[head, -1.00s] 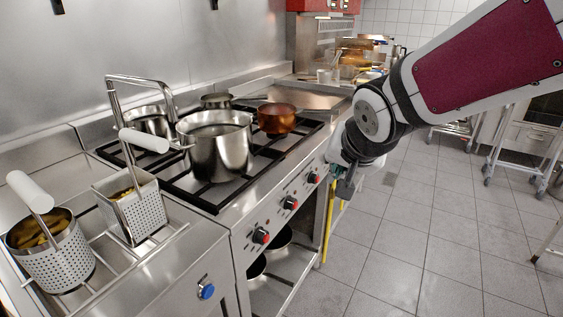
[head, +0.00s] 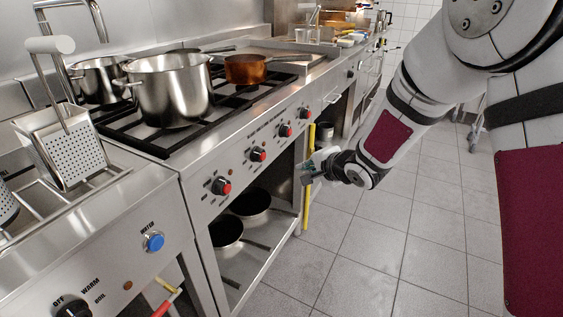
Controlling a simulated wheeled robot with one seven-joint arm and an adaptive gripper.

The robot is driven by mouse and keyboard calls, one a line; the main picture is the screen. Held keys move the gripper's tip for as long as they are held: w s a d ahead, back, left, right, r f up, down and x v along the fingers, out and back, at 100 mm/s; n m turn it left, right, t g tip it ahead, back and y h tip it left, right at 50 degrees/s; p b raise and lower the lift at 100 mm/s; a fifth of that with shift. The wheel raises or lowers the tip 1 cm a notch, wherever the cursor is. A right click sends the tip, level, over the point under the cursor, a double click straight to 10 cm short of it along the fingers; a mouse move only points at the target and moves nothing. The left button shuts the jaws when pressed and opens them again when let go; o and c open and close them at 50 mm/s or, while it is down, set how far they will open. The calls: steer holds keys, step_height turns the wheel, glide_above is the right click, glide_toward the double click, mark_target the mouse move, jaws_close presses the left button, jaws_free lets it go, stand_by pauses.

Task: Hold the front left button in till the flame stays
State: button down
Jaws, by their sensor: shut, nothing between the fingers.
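The steel range front (head: 236,172) carries a slanted row of several knobs with red centres. The leftmost red knob (head: 221,187) is nearest me, and a second red knob (head: 257,154) sits to its right. Small dark marks or buttons lie beside the knobs, too small to tell apart. I see no flame at the burners (head: 150,135); the pots hide much of them. My gripper (head: 305,175) is shut and empty. It points left, in front of and below the right-hand knobs, apart from the panel as far as I can tell.
A large steel pot (head: 168,92) and a copper pan (head: 245,70) stand on the black grates. Dark pans (head: 226,232) sit on the open shelf below. The tiled floor (head: 370,265) is clear.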

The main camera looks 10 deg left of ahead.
mark_target(264, 156)
steer(key=shift+d, duration=0.1)
stand_by(0.3)
steer(key=w+a+b, duration=0.2)
steer(key=w+a, duration=0.1)
steer(key=a, duration=0.5)
steer(key=shift+a, duration=0.2)
steer(key=shift+a, duration=0.1)
stand_by(1.3)
steer(key=shift+w+a, duration=0.2)
steer(key=shift+a, duration=0.1)
steer(key=shift+w+a, duration=0.1)
steer(key=shift+a, duration=0.25)
stand_by(1.7)
steer(key=shift+d, duration=0.1)
stand_by(2.4)
steer(key=shift+s+d+p, duration=0.3)
steer(key=shift+d+p, duration=0.05)
steer(key=shift+d, duration=0.3)
